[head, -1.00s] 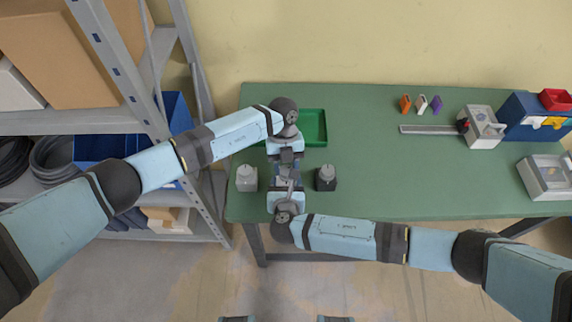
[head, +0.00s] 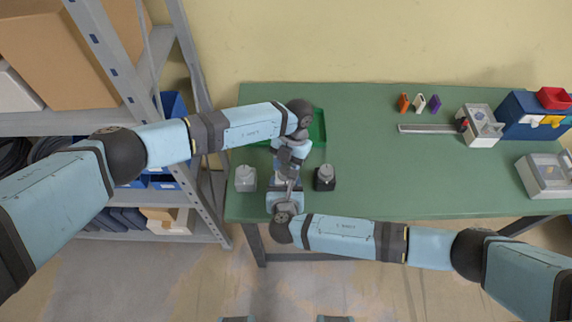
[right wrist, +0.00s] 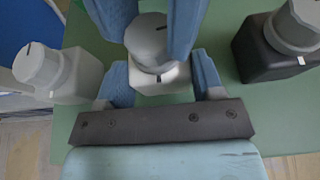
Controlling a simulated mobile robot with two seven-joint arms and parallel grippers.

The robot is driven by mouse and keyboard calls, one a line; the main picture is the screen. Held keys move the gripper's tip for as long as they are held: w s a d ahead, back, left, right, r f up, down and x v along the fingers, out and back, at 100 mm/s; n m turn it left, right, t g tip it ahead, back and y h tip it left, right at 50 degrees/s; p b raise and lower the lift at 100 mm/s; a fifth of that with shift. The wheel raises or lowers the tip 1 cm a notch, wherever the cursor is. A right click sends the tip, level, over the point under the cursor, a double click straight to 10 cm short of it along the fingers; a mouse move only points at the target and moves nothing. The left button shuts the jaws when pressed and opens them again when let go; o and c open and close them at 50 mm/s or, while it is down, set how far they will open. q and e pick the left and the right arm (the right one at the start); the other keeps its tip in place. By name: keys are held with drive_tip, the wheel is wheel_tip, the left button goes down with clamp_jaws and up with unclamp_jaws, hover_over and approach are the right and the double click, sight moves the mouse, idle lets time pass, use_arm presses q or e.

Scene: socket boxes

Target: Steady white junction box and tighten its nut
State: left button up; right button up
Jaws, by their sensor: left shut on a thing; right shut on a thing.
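The white junction box (right wrist: 160,82) stands between the fingers of both grippers in the right wrist view; in the head view the grippers mostly hide it. Its round grey nut (right wrist: 147,40) sits on top. My right gripper (head: 286,187) is shut on the box body from the front of the table, one blue finger on each side. My left gripper (head: 287,173) comes in from the back and is shut on the nut, its fingers on either side of it. The nut's far side is out of the right wrist view.
A grey box (head: 246,178) stands just left and a black box (head: 325,178) just right, each with a knob-like nut. A green tray (head: 318,127) lies behind, partly under my left arm.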

idle(0.3)
use_arm(q)
drive_tip(key=o, duration=0.9)
drive_tip(key=shift+o, duration=0.2)
drive_tip(key=v, duration=1.2)
drive_tip(key=shift+d, duration=0.15)
